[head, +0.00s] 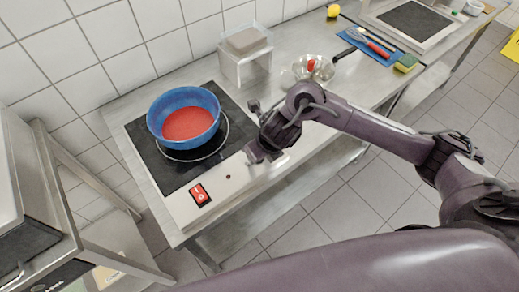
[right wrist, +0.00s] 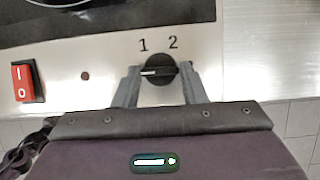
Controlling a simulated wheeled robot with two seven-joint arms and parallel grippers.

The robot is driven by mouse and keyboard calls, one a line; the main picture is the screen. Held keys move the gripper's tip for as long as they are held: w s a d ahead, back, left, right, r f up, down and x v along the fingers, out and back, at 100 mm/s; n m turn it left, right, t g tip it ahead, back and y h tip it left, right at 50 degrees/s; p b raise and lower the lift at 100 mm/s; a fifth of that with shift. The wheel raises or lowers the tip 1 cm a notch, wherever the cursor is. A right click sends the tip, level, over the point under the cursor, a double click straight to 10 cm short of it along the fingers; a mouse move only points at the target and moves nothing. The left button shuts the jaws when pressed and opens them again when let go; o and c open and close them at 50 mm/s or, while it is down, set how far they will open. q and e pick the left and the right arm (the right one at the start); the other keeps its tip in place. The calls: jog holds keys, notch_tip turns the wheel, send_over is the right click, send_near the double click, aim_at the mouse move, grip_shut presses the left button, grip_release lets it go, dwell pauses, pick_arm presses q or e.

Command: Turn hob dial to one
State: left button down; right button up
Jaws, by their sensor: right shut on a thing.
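The black hob dial (right wrist: 158,70) is on the steel front panel in the right wrist view, with the printed numbers 1 and 2 above it. Its white mark points left, below and left of the 1. My right gripper (right wrist: 163,84) is shut on the dial, one finger on each side. In the head view my right gripper (head: 268,153) is at the front right of the hob (head: 160,165) and hides the dial. My left gripper is not in view.
A blue pot (head: 165,108) with red contents stands on the hob. A red switch (head: 200,194) and a small red indicator lamp (right wrist: 85,76) are left of the dial. A metal bowl (head: 318,74), a blue board (head: 362,44) and a sponge (head: 405,63) are on the counter to the right.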

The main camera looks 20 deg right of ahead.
jog(key=shift+a+r+m+h+p, duration=0.15)
jog(key=shift+m+h+p, duration=0.25)
jog(key=shift+m+p, duration=0.55)
jog(key=m+h+p, duration=0.1)
jog(key=m+p, duration=0.3)
jog(key=p, duration=0.1)
jog(key=m+h+p, duration=0.1)
jog(key=m+p, duration=0.2)
jog(key=shift+a+r+h, duration=0.15)
jog(key=shift+a+h, duration=0.1)
jog(key=shift+h, duration=0.05)
jog(key=m+p, duration=0.2)
jog(key=p, duration=0.1)
jog(key=shift+g+h, duration=0.3)
jog(key=shift+h, duration=0.1)
jog(key=shift+w+f+m+p, duration=0.1)
jog(key=shift+f+m+p, duration=0.2)
jog(key=shift+m, duration=0.25)
jog(key=o, duration=1)
